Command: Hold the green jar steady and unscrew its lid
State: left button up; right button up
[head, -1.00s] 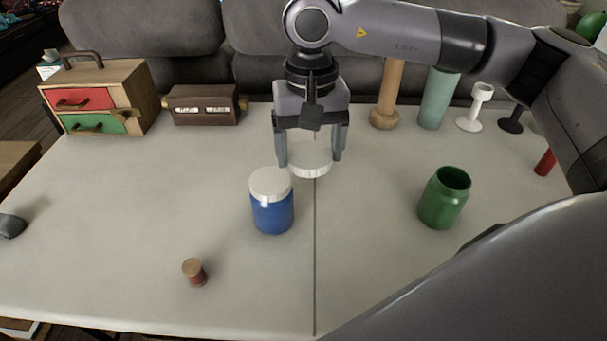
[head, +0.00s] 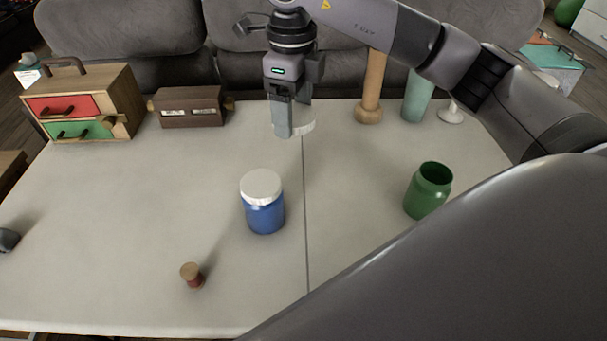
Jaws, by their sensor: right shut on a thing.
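The green jar (head: 427,191) stands upright and open on the right part of the table, with no lid on its mouth. My right gripper (head: 292,130) is at the back middle of the table, well to the left of the jar and above it. It is shut on a white lid (head: 306,127), which is partly hidden behind the near finger. The lid is held in the air, apart from the jar. My left gripper is not in view.
A blue jar (head: 264,212) with a white lid stands mid-table, a wooden spool (head: 191,276) in front. A drawer box (head: 87,104) and a brown box (head: 190,107) stand at the back left. A wooden pillar (head: 371,90) and teal cylinder (head: 417,97) stand at the back right.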

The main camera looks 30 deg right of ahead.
jog(key=m, duration=0.2)
jog(key=d+m, duration=0.1)
jog(key=m, duration=0.3)
jog(key=shift+w+d+r+p, duration=0.25)
jog(key=shift+d+p, duration=0.05)
jog(key=shift+p, duration=0.1)
jog(key=m, duration=0.2)
jog(key=d+m, duration=0.1)
jog(key=shift+w+m, duration=0.1)
jog(key=shift+m, duration=0.3)
jog(key=shift+f, duration=0.1)
jog(key=b, duration=0.1)
send_near(304, 189)
jog(key=shift+f+m+b, duration=0.3)
jog(key=shift+f+b, duration=0.65)
jog(key=shift+b, duration=0.05)
jog(key=shift+f, duration=2.4)
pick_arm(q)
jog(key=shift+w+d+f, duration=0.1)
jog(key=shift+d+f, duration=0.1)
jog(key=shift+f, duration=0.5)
